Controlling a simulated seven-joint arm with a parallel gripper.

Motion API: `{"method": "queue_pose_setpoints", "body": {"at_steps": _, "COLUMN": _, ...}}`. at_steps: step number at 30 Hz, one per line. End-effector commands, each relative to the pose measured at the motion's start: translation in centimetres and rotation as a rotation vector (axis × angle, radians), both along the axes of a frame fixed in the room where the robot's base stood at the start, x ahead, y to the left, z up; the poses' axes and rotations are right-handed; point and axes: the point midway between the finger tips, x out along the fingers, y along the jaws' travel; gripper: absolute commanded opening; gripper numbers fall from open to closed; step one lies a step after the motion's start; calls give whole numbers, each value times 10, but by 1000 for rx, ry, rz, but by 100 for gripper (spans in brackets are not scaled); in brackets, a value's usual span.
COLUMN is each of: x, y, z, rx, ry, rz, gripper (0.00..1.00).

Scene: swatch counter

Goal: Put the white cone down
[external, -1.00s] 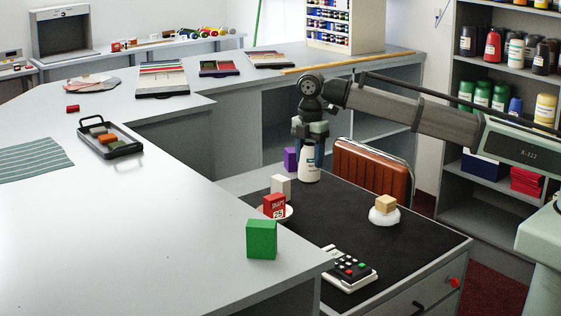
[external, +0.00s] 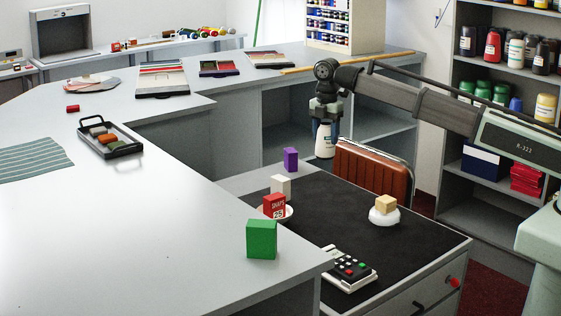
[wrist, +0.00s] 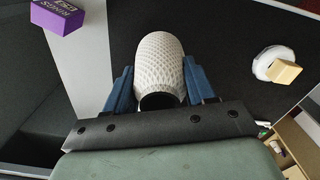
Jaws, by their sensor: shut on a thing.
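The white cone (external: 325,146) is in my gripper (external: 325,127), roughly upright and held in the air above the far part of the dark desk top (external: 345,215). In the wrist view the white cone (wrist: 160,60) shows a netted, textured surface and a dark opening at its near end. The blue fingers of my gripper (wrist: 158,78) press on it from both sides. No surface touches its lower end in the external view.
A purple box (external: 290,159) stands at the desk's far left edge. A brown chair back (external: 374,178) rises behind the desk. The desk's middle is clear.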

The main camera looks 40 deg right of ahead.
Motion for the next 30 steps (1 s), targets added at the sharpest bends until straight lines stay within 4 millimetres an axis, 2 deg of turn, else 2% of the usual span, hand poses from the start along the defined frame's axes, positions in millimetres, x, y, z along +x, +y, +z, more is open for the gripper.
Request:
{"method": "queue_pose_setpoints", "body": {"at_steps": 7, "x": -1, "y": 0, "z": -10, "rx": 0, "ry": 1, "rz": 60, "gripper": 21}}
{"method": "queue_pose_setpoints", "body": {"at_steps": 15, "x": -1, "y": 0, "z": -52, "rx": -1, "ry": 2, "rz": 59, "gripper": 21}}
{"method": "queue_pose_setpoints", "body": {"at_steps": 23, "x": 0, "y": 0, "z": -72, "rx": 0, "ry": 1, "rz": 58, "gripper": 21}}
{"method": "queue_pose_setpoints", "body": {"at_steps": 30, "x": 0, "y": 0, "z": -99, "rx": 0, "ry": 1, "rz": 58, "gripper": 21}}
